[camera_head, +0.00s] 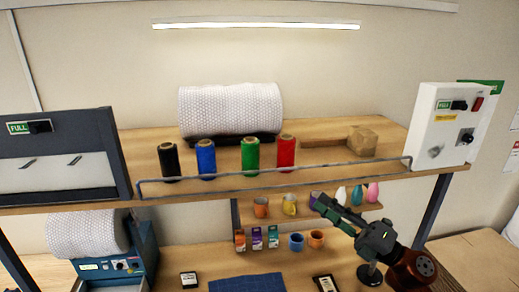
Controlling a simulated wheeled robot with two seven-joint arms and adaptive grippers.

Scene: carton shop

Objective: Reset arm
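My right gripper (332,207) is in the lower right, at the end of a dark arm with a dark red joint. It points up and to the left, in front of the small lower shelf with cups and bottles. Its fingers look like one narrow dark shape, so I cannot tell whether they are open or shut. I see nothing clearly held in it. My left gripper and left arm are not in view.
The upper shelf (330,178) has a front rail and carries a bubble-wrap roll (230,108), several coloured spools and a white control box (446,124). Below, small boxes (256,238), cups and a blue mat (247,284) are on the worktop. A blue machine (118,262) stands left.

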